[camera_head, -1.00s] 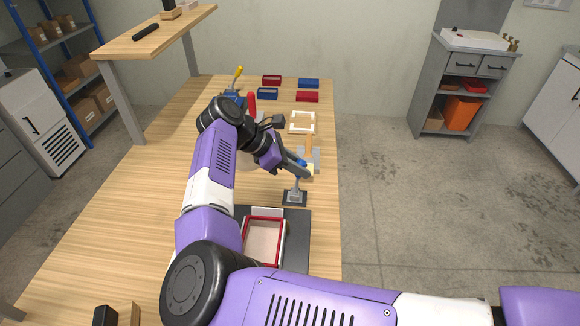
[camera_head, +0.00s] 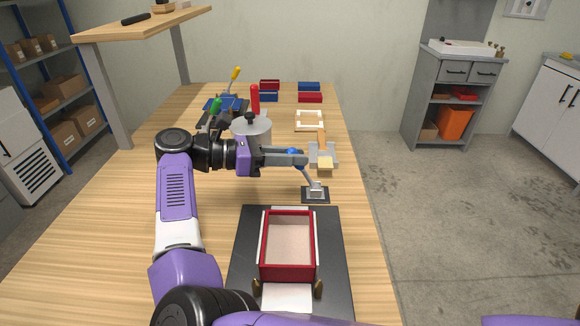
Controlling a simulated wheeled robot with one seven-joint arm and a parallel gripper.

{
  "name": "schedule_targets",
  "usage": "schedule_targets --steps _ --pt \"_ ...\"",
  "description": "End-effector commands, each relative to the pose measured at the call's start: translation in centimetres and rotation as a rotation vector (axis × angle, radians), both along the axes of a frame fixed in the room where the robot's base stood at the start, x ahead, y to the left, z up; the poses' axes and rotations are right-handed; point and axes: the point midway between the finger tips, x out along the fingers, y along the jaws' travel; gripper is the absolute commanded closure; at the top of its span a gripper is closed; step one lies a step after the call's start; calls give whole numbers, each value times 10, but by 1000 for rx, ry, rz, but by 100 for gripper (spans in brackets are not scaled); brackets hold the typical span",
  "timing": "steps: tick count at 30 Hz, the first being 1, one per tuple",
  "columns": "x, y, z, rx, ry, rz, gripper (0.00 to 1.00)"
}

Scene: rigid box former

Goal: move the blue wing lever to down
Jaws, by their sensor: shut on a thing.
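The blue wing lever (camera_head: 293,152) shows as a small blue grip on a grey stem. The stem rises, leaning left, from a grey bracket (camera_head: 316,190) on a dark square plate at the table's right side. My gripper (camera_head: 300,157) reaches in from the left, nearly level, and is shut on the blue grip. The fingers hide part of the grip.
A red-rimmed box (camera_head: 288,245) sits on a dark plate (camera_head: 335,250) in front of the lever. A grey bracket with a yellowish block (camera_head: 325,163) is close behind. A red-handled lever (camera_head: 255,98) and a green-handled one (camera_head: 215,104) stand farther back left.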

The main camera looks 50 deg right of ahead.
Motion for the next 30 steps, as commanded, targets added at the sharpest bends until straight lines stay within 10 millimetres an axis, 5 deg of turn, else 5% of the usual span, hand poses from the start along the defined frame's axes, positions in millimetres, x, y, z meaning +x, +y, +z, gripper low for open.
schedule_targets --steps 20,21,23,30 --pt "-1 0 -4 -24 38 4 100" --pt "-1 0 -4 -24 38 4 71" --pt "-1 0 -4 -25 38 4 59" --pt "-2 -1 -3 -26 36 2 57"
